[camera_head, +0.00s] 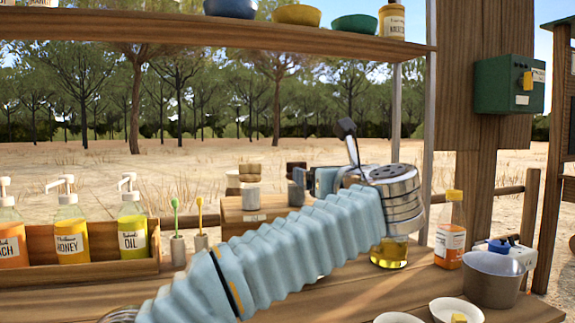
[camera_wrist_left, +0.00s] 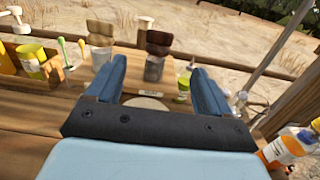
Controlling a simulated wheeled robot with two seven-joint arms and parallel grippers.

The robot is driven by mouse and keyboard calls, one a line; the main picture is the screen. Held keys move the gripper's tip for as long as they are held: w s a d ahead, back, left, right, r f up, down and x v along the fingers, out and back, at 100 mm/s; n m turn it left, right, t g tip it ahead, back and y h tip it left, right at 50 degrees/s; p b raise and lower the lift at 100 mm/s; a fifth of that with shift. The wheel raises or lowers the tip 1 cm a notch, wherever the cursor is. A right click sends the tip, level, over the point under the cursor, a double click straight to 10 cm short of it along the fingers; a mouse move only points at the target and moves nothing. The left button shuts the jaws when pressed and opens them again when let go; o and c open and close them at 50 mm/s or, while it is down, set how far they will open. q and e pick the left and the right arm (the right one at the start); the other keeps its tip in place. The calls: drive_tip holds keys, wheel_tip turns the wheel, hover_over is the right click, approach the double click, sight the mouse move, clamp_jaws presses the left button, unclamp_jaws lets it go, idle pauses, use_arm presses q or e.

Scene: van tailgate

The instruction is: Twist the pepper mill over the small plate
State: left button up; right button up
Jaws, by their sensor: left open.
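Two mills stand on a wooden box behind the counter's middle. In the left wrist view, one has a dark brown top and dark body, likely the pepper mill (camera_wrist_left: 154,68); the other mill (camera_wrist_left: 100,57) has a paler body. The small plate (camera_wrist_left: 150,103) shows as a pale disc in front of the box, partly covered by my gripper's palm. My left gripper (camera_wrist_left: 158,78) is open and empty. Its fingers point toward the box, and the dark mill appears between them, still beyond the tips. In the head view my left arm hides the plate and part of the gripper (camera_head: 306,182).
A wooden rack (camera_head: 90,270) of pump bottles stands at the left, beside two cups with green and yellow utensils. At the right are an orange-labelled bottle (camera_head: 450,245), a pot (camera_head: 492,278) and white bowls (camera_head: 456,309). A shelf (camera_head: 200,32) crosses above.

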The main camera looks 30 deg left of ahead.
use_arm(q)
drive_tip(key=p+x, duration=0.3)
drive_tip(key=x, duration=1)
drive_tip(key=shift+w+a+r+p, duration=0.1)
drive_tip(key=shift+w+a+p, duration=0.15)
drive_tip(key=shift+p, duration=0.1)
drive_tip(key=shift+w+a, duration=0.25)
drive_tip(key=shift+c, duration=0.5)
drive_tip(key=c, duration=0.9)
drive_tip(key=shift+o, duration=0.2)
